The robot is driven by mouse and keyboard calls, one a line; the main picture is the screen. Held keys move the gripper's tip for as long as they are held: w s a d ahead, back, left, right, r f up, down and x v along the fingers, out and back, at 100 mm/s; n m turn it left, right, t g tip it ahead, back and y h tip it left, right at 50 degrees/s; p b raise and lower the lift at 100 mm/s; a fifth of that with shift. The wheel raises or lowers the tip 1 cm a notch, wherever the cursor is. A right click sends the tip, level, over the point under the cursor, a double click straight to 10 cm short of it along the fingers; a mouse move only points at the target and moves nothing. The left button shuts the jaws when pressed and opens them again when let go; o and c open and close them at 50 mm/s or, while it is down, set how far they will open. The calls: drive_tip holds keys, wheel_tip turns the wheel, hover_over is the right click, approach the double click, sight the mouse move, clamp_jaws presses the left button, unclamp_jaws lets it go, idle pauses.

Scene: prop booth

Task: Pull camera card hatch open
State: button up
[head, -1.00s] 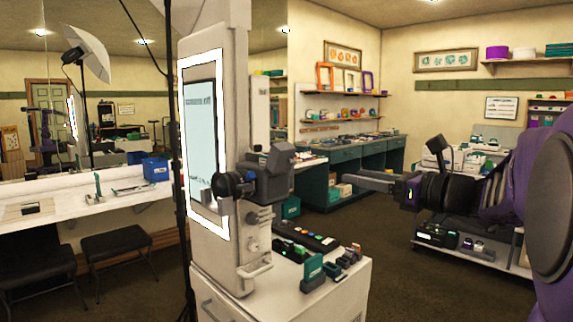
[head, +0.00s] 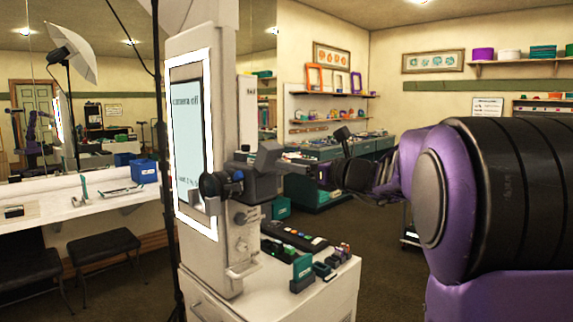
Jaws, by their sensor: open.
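The camera (head: 262,184) is a dark grey block with a round black lens facing left. It is mounted on the side of the tall pale booth column (head: 222,262), above a small shelf top. I cannot clearly make out its card hatch; it is too small or turned from view. My gripper (head: 293,164) is at the right side of the camera, with its fingers pointing left towards it. The jaws are open. The fingers look small and partly blend with the camera's grey, so I cannot tell whether they touch it.
A white cabinet (head: 328,297) below the camera carries a black button panel (head: 294,237) and several small green and dark items. A light stand pole (head: 166,200) stands left of the column. A blue bin (head: 144,171) sits on the left counter. Floor shows between cabinet and back benches.

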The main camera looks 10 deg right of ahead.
drive_tip(key=shift+x, duration=0.8)
clamp_jaws()
idle(0.9)
